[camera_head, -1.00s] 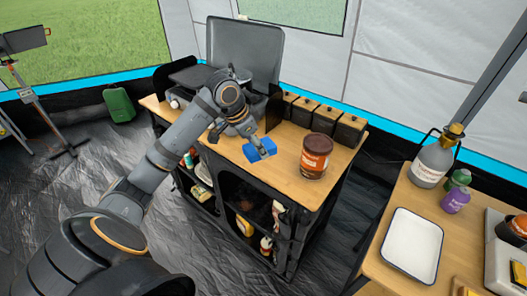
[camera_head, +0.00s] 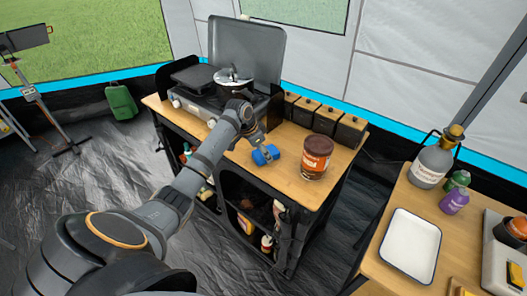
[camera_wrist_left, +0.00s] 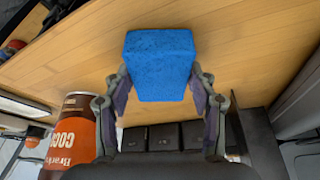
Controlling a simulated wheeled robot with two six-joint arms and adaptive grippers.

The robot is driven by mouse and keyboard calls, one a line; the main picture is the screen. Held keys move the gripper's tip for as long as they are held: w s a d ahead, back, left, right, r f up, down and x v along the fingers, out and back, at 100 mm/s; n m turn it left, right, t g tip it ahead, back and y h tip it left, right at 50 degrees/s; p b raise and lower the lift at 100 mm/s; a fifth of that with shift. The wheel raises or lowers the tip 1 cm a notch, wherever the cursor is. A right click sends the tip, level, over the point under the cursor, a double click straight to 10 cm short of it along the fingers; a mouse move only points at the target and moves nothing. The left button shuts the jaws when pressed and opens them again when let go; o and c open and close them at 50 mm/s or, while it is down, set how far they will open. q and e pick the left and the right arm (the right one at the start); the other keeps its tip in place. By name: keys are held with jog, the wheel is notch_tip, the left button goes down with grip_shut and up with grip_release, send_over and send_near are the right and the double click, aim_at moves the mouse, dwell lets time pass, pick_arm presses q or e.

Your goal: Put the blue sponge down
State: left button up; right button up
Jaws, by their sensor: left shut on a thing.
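The blue sponge (camera_head: 262,156) is over the wooden counter (camera_head: 290,187), left of the brown cocoa tin. My left gripper (camera_head: 262,148) comes down on it from behind and above. In the left wrist view the sponge (camera_wrist_left: 160,64) sits between the two fingers of the left gripper (camera_wrist_left: 160,92), which is shut on it. The wood of the counter (camera_wrist_left: 255,45) shows around it. I cannot tell whether the sponge touches the counter. My right gripper is in neither view.
The cocoa tin (camera_head: 316,157) stands just right of the sponge. Several dark canisters (camera_head: 320,118) line the back edge. A camp stove with a pot (camera_head: 234,84) is at the left. A white tray (camera_head: 411,245) lies on the right table. Bare counter lies in front of the sponge.

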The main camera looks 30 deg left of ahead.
pick_arm(q)
jog(key=o, duration=0.9)
jog(key=shift+f, duration=0.1)
jog(key=v, duration=1.2)
jog(key=shift+r+b, duration=0.25)
jog(key=shift+b, duration=0.1)
jog(key=shift+f, duration=0.1)
